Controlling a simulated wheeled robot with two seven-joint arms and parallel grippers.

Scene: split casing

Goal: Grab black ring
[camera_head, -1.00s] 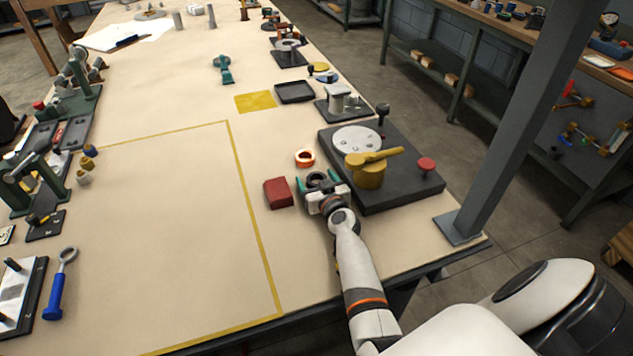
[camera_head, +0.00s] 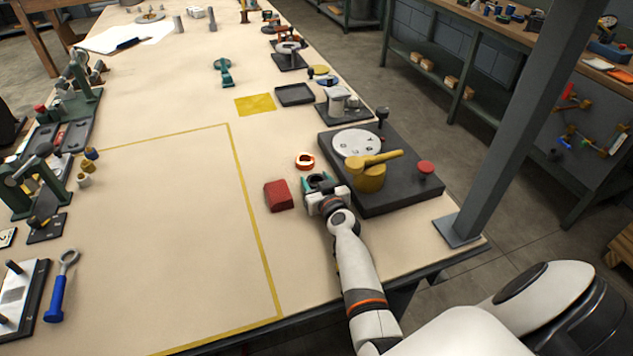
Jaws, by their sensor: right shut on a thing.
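The black ring (camera_head: 318,179) is between the green fingers of my right gripper (camera_head: 317,181), which is shut on it. The gripper partly hides the ring. It is low over the table, between a red block and the dark base plate; I cannot tell whether the ring touches the table. My left gripper is not in view.
An orange ring (camera_head: 305,161) lies just beyond the gripper. The red block (camera_head: 278,195) is close on its left. The dark base plate (camera_head: 400,190) with a yellow lever part (camera_head: 371,172) stands close on its right. The yellow-outlined area (camera_head: 170,230) is mostly clear.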

